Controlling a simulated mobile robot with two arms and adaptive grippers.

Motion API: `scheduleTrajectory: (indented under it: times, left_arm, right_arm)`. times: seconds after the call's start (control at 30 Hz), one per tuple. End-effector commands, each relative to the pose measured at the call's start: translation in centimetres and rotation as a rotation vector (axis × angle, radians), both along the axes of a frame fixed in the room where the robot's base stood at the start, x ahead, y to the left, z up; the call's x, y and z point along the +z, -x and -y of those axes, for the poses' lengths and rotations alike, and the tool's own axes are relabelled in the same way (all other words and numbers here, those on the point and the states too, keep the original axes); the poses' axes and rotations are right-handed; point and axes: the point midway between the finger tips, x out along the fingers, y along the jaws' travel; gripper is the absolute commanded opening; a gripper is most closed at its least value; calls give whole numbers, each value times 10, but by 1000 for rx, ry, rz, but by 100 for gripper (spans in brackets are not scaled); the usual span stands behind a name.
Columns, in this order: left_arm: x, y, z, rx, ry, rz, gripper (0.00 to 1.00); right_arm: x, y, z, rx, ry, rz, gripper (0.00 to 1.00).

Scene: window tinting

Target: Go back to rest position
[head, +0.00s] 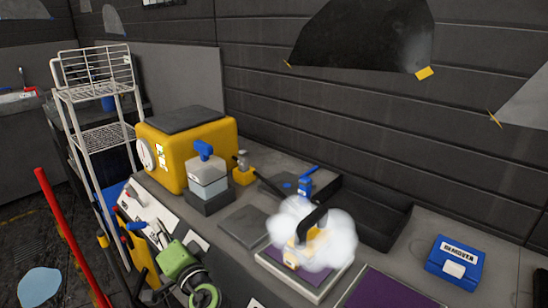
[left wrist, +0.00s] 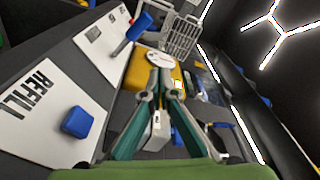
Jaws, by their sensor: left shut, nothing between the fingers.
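My left gripper (head: 161,240) is at the lower left of the head view, beside the front edge of the workbench (head: 215,275). Its green body shows there. In the left wrist view its two teal and grey fingers (left wrist: 161,93) are closed together with nothing between them. They point toward the yellow box (head: 205,145), which is farther off and apart from them. It also shows in the left wrist view (left wrist: 135,75). My right gripper is not in view.
A white wire rack (head: 99,113) stands left of the bench. A red pole (head: 62,232) rises at the lower left. A white cloud (head: 335,243) surrounds a yellow and black tool on the bench. A blue box (head: 455,260) sits at the right.

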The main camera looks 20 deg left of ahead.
Motion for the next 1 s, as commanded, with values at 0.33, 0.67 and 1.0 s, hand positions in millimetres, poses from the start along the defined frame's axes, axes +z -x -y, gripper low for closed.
scheduleTrajectory:
  times: [0.33,0.67,1.0]
  left_arm:
    - [-94,47,24,-51,367,-88,0]
    - [-209,151,141,-166,977,-376,0]
    - [-229,233,231,-254,1293,-608,0]
  right_arm:
    - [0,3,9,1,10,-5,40]
    - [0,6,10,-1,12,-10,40]
    - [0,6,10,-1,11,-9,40]
